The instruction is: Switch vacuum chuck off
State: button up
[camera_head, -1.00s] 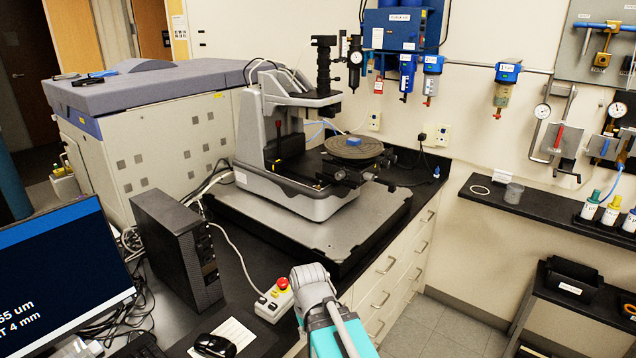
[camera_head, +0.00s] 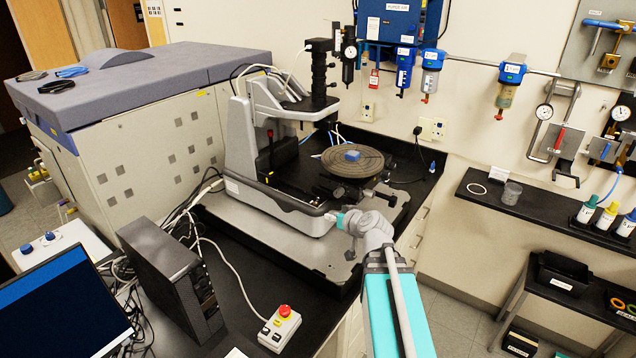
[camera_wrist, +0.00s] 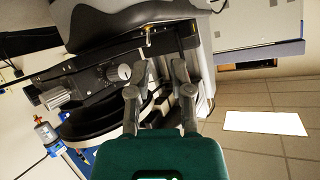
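The stylus profiler (camera_head: 275,195) stands on a grey plate on the bench, with a round dark chuck (camera_head: 364,167) on its stage. A small blue block (camera_head: 353,155) lies on the chuck. My gripper (camera_head: 338,217) is at the front of the profiler's grey base, below and left of the chuck. In the wrist view my gripper (camera_wrist: 160,70) has its fingers apart with nothing held between them. A small metal lever (camera_wrist: 149,38) on the profiler lies just beyond the gap. I cannot tell whether it is the vacuum switch, or its position.
A red emergency-stop box (camera_head: 280,328) and a black computer tower (camera_head: 172,280) stand on the front bench. A dark knobbed stage part (camera_wrist: 88,82) lies close left of the fingers in the wrist view. Free floor shows right of the bench.

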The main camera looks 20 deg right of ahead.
aim_at(319, 198)
jog(key=shift+w+d+r+m+t+h, duration=0.2)
jog(key=shift+w+d+r, duration=0.15)
jog(key=shift+d+r, duration=0.2)
jog(key=shift+w+d+r+m+t+h, duration=0.1)
jog(key=shift+w+d+r+t+h, duration=0.15)
jog(key=shift+d+r, duration=0.25)
jog(key=shift+w+f, duration=0.1)
jog(key=shift+w, duration=0.1)
jog(key=b+x, duration=0.5)
jog(key=x, duration=0.8)
jog(key=shift+w+a, duration=0.15)
jog(key=shift+a, duration=0.05)
grip_shut()
